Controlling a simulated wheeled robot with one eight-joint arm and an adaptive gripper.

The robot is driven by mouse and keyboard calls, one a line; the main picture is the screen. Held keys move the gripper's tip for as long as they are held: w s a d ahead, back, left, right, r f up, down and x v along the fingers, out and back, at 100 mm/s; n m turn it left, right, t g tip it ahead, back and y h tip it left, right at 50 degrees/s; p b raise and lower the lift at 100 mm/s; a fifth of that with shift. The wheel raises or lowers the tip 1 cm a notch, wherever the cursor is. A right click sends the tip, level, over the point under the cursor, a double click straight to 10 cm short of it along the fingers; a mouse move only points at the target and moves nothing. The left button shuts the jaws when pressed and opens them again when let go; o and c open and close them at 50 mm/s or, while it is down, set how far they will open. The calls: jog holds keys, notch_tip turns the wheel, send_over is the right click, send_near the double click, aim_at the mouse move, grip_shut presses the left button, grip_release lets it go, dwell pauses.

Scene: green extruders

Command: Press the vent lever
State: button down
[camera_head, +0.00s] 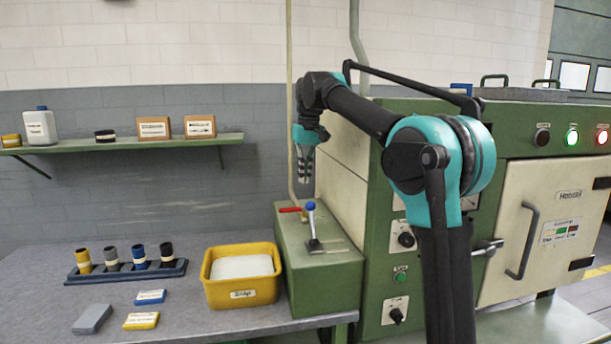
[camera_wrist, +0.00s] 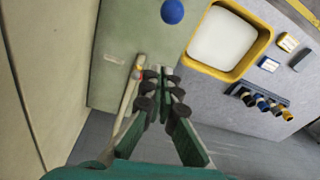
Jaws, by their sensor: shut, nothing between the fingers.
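A lever with a blue ball knob (camera_head: 310,206) stands upright on a metal base plate on top of the green box (camera_head: 335,279). A red handle (camera_head: 290,210) sits on the pipe just behind and left of it. Neither bears a readable label as the vent lever. My gripper (camera_head: 304,178) points down above the lever, apart from it, and is shut and empty. In the wrist view my gripper (camera_wrist: 162,82) lies over the green box, with the blue knob (camera_wrist: 172,11) at the top edge. The red handle is mostly hidden there.
A yellow bin (camera_head: 242,296) of white material stands left of the box. A rack of several small cups (camera_head: 125,271) and small labelled blocks lie on the grey table. A shelf (camera_head: 120,147) is on the wall. The green machine (camera_head: 382,268) rises at the right.

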jog(key=s+d+f, duration=0.1)
jog(key=s+f, duration=0.2)
jog(key=f, duration=0.3)
dwell(0.3)
jog(key=shift+s+d, duration=0.15)
jog(key=shift+s, duration=0.05)
